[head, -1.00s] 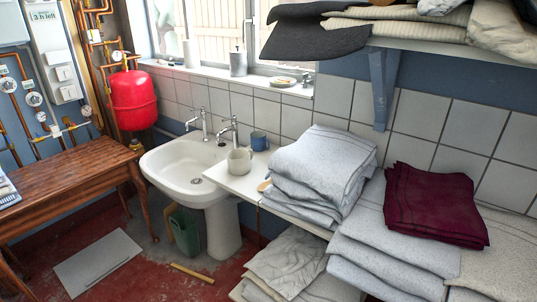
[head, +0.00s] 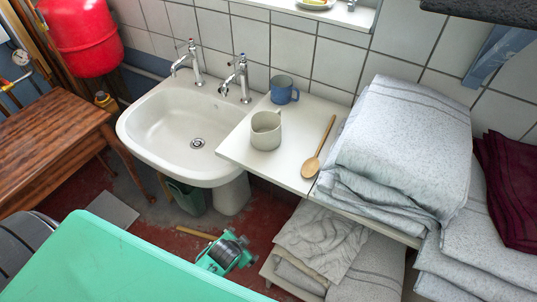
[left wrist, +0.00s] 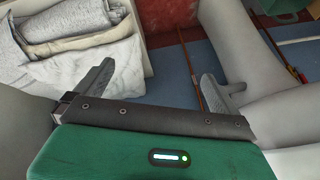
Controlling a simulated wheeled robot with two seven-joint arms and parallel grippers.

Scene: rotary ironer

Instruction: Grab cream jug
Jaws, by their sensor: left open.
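The cream jug (head: 266,134) stands upright on the white board beside the sink in the head view. A blue mug (head: 284,90) stands just behind it, and a wooden spoon (head: 313,165) lies to its right. My left gripper (left wrist: 156,88) shows in the left wrist view, its two grey fingers wide apart with nothing between them. Past them are the floor and folded cloths, and the jug is not in that view. I cannot make out the left fingers in the head view. My right gripper is in neither view.
The sink (head: 160,125) with two taps (head: 241,78) is left of the white board (head: 240,150). Folded grey towels (head: 400,140) are piled close on the right, and more cloths (head: 325,240) lie below. A tiled wall (head: 330,60) is behind. Board space in front of the jug is clear.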

